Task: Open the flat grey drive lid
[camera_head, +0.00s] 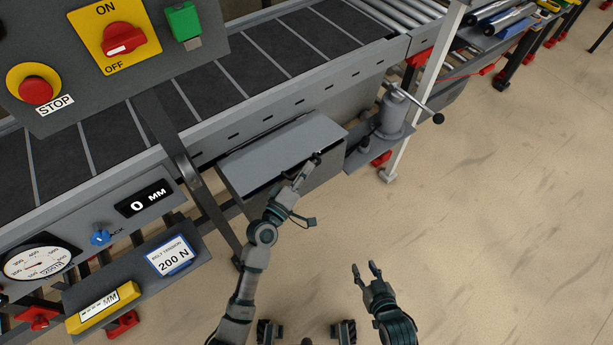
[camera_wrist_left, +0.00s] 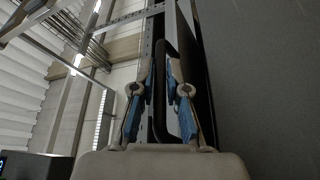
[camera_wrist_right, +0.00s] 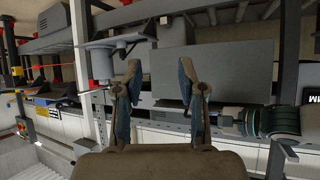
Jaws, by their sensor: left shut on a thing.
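The flat grey drive lid (camera_head: 280,152) covers a box on the conveyor's side in the head view. It looks slightly raised, with a dark gap under its front edge. My right gripper (camera_head: 367,270) is open and empty above the floor, well apart from the lid.
A grey cylinder with a crank handle (camera_head: 398,108) stands right of the lid. A control panel (camera_head: 110,60) with a stop button and an on/off switch hangs at upper left. A dial gauge (camera_head: 38,262) and yellow tool (camera_head: 103,307) are lower left. The floor at right is clear.

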